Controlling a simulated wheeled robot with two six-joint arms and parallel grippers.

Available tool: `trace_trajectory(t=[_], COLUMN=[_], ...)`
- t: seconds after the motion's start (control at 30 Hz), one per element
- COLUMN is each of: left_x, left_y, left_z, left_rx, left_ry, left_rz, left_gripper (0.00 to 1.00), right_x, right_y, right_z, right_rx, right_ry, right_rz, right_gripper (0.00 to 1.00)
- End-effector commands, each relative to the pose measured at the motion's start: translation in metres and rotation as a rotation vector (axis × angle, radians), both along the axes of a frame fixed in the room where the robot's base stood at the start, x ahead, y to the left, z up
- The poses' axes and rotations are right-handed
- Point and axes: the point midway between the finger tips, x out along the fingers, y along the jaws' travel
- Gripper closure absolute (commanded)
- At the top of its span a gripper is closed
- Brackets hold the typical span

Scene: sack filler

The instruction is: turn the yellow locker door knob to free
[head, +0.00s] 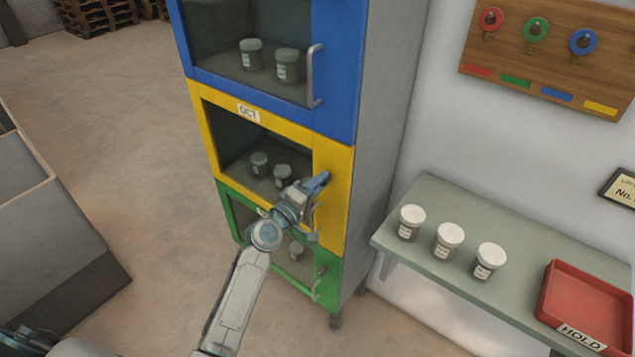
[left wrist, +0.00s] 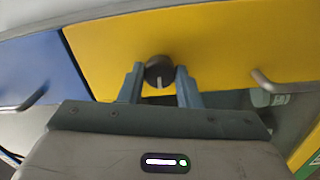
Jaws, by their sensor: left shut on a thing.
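The yellow locker door (head: 334,185), labelled OCT, is the middle door of the cabinet and looks closed. Its window shows two jars inside. My left gripper (head: 318,208) is at the right part of this door and hides the knob in the head view. In the left wrist view the round dark knob (left wrist: 158,68) sits on the yellow door face (left wrist: 215,45). My left gripper (left wrist: 160,80) has one finger on each side of the knob and is shut on it. A pale mark on the knob points down in that view. My right gripper is not in view.
A blue door (head: 338,75) with a bar handle is above, a green door (head: 329,277) below. To the right, a grey shelf (head: 405,255) bears three white-lidded jars (head: 449,240) and a red HOLD tray (head: 550,303). A wooden board (head: 505,62) with coloured tags hangs on the wall.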

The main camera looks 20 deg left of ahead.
Motion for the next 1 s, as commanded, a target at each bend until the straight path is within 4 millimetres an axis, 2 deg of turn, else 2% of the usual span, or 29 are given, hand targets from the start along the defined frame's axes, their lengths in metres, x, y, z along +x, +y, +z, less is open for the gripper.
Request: trace_trajectory(t=[0.3, 0.73, 0.77, 0.83, 0.87, 1.0], left_x=[0.0, 0.0, 0.0, 0.0, 0.0, 0.0], left_y=[0.0001, 0.0, 0.0, 0.0, 0.0, -0.0001], left_z=[0.0003, -0.0001, -0.0001, -0.0001, -0.0002, -0.0001], left_rx=[-0.074, -0.081, -0.081, -0.081, -0.081, -0.08], left_ry=[0.026, 0.029, 0.029, 0.029, 0.03, 0.029], left_rz=[0.001, 0.001, 0.001, 0.0, 0.0, 0.0], left_gripper=[0.92, 0.92, 0.66, 0.52, 0.48, 0.48], right_x=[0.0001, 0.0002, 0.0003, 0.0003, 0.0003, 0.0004], right_y=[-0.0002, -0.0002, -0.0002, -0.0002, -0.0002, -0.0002], right_z=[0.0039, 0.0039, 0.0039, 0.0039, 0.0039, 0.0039], right_rx=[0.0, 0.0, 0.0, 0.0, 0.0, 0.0], right_ry=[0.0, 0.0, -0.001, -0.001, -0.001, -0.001], right_rz=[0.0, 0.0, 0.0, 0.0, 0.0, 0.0], right_gripper=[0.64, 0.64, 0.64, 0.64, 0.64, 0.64])
